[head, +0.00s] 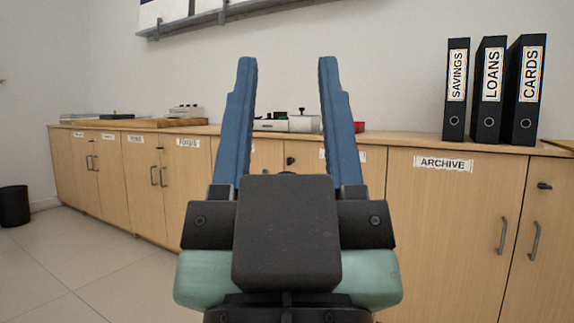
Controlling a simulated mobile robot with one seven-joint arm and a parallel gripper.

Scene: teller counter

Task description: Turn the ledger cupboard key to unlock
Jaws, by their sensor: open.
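My gripper (287,62) is in the middle of the head view with its two blue fingers pointing up and wide apart. It is open with nothing between the fingers. Beyond the fingers, a small dark lock or key (290,160) shows on a light wooden cupboard door. A second dark lock or key (545,186) sits on the door at the far right. I cannot read a ledger label on either door; one label behind my right finger is mostly hidden. I cannot tell how either key is turned. My gripper hides the lower part of the middle doors.
A row of wooden cupboards runs under a counter, including the door marked ARCHIVE (443,163). Black binders (489,90) stand on the counter at right. A light grey device (303,123) sits behind my fingers. A dark bin (14,206) stands at left; the floor (70,260) there is clear.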

